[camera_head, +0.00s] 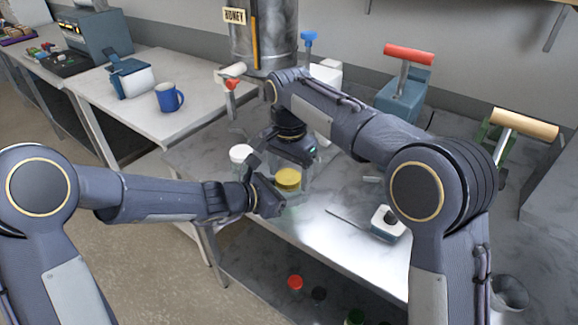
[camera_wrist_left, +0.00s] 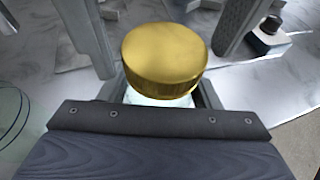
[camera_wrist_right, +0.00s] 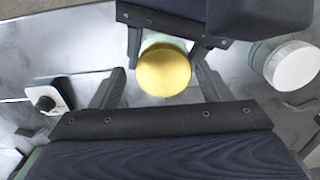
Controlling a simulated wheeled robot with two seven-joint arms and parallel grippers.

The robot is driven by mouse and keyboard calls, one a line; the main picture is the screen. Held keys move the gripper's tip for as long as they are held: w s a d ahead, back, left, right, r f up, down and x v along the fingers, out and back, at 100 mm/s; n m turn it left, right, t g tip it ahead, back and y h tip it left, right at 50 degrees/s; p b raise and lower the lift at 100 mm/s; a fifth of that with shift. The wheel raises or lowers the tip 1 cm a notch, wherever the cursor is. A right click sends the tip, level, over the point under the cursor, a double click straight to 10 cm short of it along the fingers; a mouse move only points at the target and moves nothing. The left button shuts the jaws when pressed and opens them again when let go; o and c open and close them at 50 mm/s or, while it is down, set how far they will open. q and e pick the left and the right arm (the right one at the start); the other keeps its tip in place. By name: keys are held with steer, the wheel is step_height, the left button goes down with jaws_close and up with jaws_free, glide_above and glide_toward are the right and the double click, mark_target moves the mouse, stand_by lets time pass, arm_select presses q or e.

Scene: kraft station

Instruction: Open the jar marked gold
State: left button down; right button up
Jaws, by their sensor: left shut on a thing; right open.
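The jar with the gold lid (camera_head: 288,179) stands on the metal table at the middle of the head view. Its lid also shows in the left wrist view (camera_wrist_left: 165,58) and the right wrist view (camera_wrist_right: 163,72). The lid sits on the glass body (camera_wrist_left: 155,99). My left gripper (camera_head: 277,200) is shut on the jar's body, below the lid. My right gripper (camera_wrist_right: 160,88) is open, with its fingers on either side of the lid and gaps between them and it. The far side of the jar is hidden.
A white-lidded jar (camera_head: 240,153) stands close by, left of the gold one. A small white device with a black knob (camera_head: 387,224) lies to the right. A large honey tank (camera_head: 264,40) stands behind. Lidded jars, one red (camera_head: 295,282), sit on the lower shelf.

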arm_select(q)
steer(key=shift+a, duration=0.1)
arm_select(e)
steer(key=c, duration=1)
arm_select(q)
steer(key=shift+w, duration=0.1)
arm_select(e)
steer(key=n, duration=0.3)
steer(key=shift+d+n, duration=0.1)
steer(key=shift+n, duration=0.3)
arm_select(q)
steer(key=shift+a, duration=0.1)
arm_select(e)
steer(key=n, duration=1)
steer(key=shift+d, duration=0.1)
arm_select(q)
steer(key=shift+w+a, duration=0.1)
arm_select(e)
steer(key=n, duration=0.5)
steer(key=shift+n, duration=0.4)
steer(key=shift+w+r, duration=0.1)
steer(key=shift+r, duration=0.1)
